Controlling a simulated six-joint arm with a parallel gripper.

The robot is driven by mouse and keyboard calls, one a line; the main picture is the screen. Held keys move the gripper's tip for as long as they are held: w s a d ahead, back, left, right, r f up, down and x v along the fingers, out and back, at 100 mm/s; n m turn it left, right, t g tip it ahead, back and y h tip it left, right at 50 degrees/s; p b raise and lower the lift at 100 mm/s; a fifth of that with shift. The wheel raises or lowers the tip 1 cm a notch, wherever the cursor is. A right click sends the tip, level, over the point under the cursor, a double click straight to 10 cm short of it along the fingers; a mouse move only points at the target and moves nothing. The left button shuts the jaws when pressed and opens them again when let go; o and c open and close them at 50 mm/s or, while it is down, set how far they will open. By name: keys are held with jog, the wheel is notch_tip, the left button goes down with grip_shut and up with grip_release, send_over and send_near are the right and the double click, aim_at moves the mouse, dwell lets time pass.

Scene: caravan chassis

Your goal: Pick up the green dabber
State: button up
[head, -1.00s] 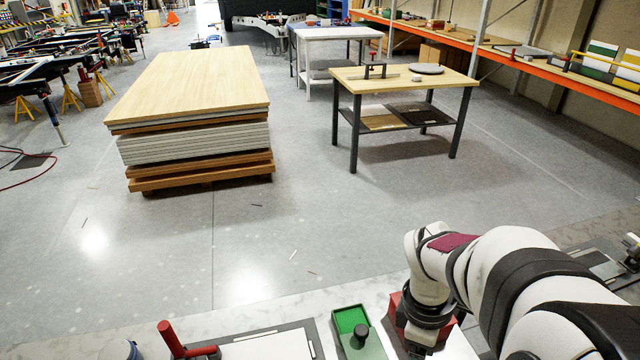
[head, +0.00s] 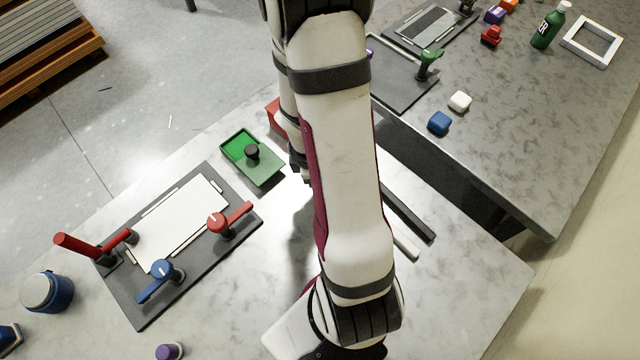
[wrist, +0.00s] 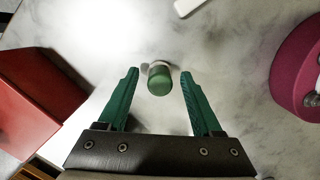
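In the wrist view a green dabber (wrist: 159,80), a rounded green cylinder with a pale end behind it, is over the marbled tabletop. It appears between the tips of my gripper (wrist: 159,75). The two green fingers are spread apart with a visible gap on each side of the dabber, and neither touches it. In the head view my arm covers the dabber and my fingers.
A red box (wrist: 35,100) is close on the left in the wrist view. In the head view, a green tray with a black knob (head: 252,156) and a dark clamp board (head: 140,308) lie left of my arm. A second table (head: 520,130) is on the right.

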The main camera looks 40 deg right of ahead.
grip_shut()
